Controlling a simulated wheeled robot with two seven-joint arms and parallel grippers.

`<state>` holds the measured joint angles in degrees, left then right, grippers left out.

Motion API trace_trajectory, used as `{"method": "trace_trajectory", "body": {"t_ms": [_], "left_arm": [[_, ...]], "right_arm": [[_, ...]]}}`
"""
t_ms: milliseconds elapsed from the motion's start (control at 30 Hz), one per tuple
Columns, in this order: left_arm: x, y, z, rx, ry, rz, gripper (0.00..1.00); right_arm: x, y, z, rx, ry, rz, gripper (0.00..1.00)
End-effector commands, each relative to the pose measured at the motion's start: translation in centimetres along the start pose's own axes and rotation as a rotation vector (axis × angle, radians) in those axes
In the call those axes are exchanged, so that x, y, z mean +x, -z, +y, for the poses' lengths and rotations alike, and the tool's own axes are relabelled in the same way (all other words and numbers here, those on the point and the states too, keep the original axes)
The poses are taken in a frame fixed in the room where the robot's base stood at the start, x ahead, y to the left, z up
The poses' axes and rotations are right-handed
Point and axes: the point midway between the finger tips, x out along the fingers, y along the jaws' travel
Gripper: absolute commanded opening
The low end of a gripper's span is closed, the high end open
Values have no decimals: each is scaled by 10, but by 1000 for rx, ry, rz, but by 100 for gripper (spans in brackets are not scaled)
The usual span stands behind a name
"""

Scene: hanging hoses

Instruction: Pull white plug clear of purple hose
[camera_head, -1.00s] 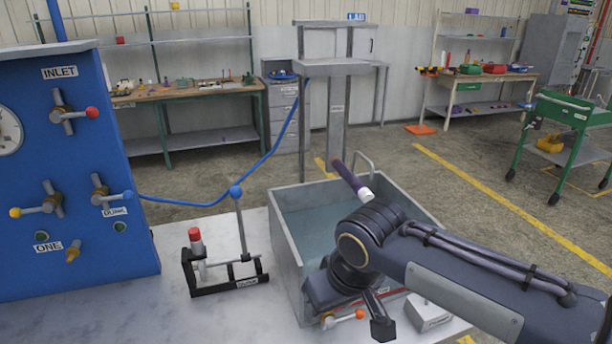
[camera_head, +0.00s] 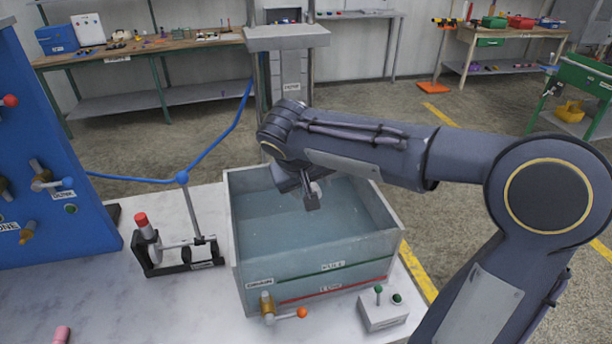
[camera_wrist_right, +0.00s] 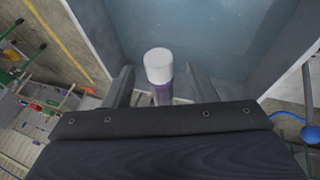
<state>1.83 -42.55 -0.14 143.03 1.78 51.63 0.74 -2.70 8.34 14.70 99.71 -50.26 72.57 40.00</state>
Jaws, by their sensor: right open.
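The white plug (camera_wrist_right: 158,65) shows in the right wrist view, seated on the end of the purple hose (camera_wrist_right: 162,93). My right gripper (camera_wrist_right: 160,85) is open, with one finger on each side of the hose end; I see a gap on both sides and no clear contact. In the head view, my right gripper (camera_head: 311,200) points down over the water tank. My right arm hides the purple hose there, and the plug cannot be told apart clearly. My left gripper is not in view.
The water tank (camera_head: 318,280) stands on the pale bench, with a valve (camera_head: 268,308) and a small switch box (camera_head: 382,310) in front. A black stand (camera_head: 180,252) with a red-topped part is to its left. A blue hose (camera_head: 225,135) runs behind, near the blue panel (camera_head: 50,150).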

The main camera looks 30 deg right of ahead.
Motion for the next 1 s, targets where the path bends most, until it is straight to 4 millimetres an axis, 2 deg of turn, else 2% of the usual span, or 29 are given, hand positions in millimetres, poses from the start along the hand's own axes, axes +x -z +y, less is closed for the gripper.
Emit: {"method": "trace_trajectory", "body": {"t_ms": [367,700,733,900,1000], "left_arm": [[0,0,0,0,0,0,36],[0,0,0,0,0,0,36],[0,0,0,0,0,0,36],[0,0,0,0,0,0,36],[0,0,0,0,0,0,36]], "right_arm": [[6,0,0,-1,1,0,50],[6,0,0,-1,1,0,6],[6,0,0,-1,1,0,29],[6,0,0,-1,1,0,51],[6,0,0,-1,1,0,51]]}}
